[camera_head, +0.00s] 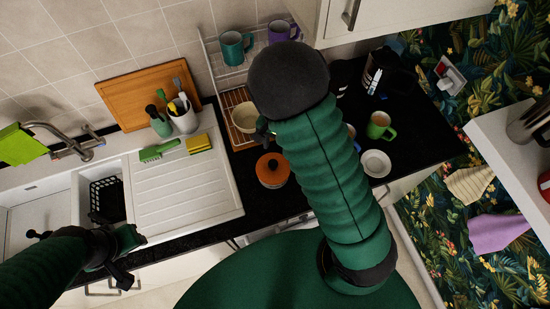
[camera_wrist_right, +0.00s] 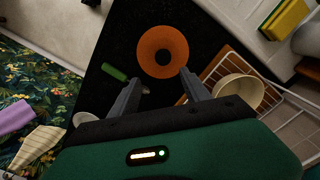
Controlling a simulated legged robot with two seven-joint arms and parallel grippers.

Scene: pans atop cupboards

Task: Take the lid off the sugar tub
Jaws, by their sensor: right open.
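The sugar tub appears to be the small round tub with an orange lid (camera_head: 272,168) and a dark centre on the black worktop. The lid sits on the tub, whose side barely shows. In the right wrist view the orange lid (camera_wrist_right: 148,50) lies just beyond my right gripper (camera_wrist_right: 161,90). Its two fingers are apart and empty, pointing towards the lid without visibly touching it. In the head view my right arm hides most of that gripper. My left gripper (camera_head: 127,256) hangs at the lower left, near the sink's front edge, far from the tub; its opening is unclear.
A small green object (camera_wrist_right: 114,72) lies beside the tub. A green mug (camera_head: 380,126) and white saucer (camera_head: 376,163) stand right of my arm. The drainer (camera_head: 185,200) is mostly clear.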

